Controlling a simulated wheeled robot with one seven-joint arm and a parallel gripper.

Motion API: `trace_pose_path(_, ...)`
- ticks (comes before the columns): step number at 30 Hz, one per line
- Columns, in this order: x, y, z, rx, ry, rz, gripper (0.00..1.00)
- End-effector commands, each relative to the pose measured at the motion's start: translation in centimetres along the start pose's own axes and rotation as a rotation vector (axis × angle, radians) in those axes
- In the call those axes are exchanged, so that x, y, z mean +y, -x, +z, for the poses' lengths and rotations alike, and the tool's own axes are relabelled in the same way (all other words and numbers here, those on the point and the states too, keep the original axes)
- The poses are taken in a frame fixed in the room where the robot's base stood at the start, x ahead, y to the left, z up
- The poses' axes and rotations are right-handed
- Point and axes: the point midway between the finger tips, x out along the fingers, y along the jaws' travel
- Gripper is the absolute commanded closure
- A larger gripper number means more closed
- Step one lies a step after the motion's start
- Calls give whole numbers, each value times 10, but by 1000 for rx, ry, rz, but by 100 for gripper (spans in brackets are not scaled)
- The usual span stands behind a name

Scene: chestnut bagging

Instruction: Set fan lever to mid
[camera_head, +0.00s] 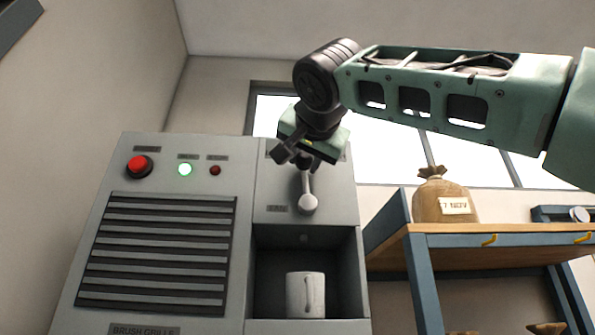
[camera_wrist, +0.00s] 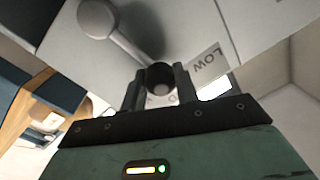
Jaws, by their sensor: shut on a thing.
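The fan lever (camera_head: 307,189) is on the upper right panel of the grey machine, above the open bay. It has a pale rod with a pale round ball at its lower end, and it stands nearly upright, slightly tilted. My gripper (camera_head: 306,163) is at the lever's upper end and hides it. In the wrist view, my gripper (camera_wrist: 158,82) is shut on the lever's dark round end, with the pale ball (camera_wrist: 97,17) at upper left. A label reading LOW (camera_wrist: 208,62) sits just right of the fingers. Other lever labels are partly hidden or too small to read.
A white mug (camera_head: 305,295) stands in the bay below the lever. A red button (camera_head: 139,166), a lit green lamp (camera_head: 185,170) and a grille (camera_head: 155,255) are to the left. A tied sack (camera_head: 444,201) stands on the wooden shelf (camera_head: 480,229) at right.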

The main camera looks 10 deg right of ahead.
Motion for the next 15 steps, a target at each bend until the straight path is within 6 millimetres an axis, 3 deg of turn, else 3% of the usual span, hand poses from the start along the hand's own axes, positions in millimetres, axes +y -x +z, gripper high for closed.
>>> trace_pose_path(15, 6, 1, -5, 9, -92, -3, 100)
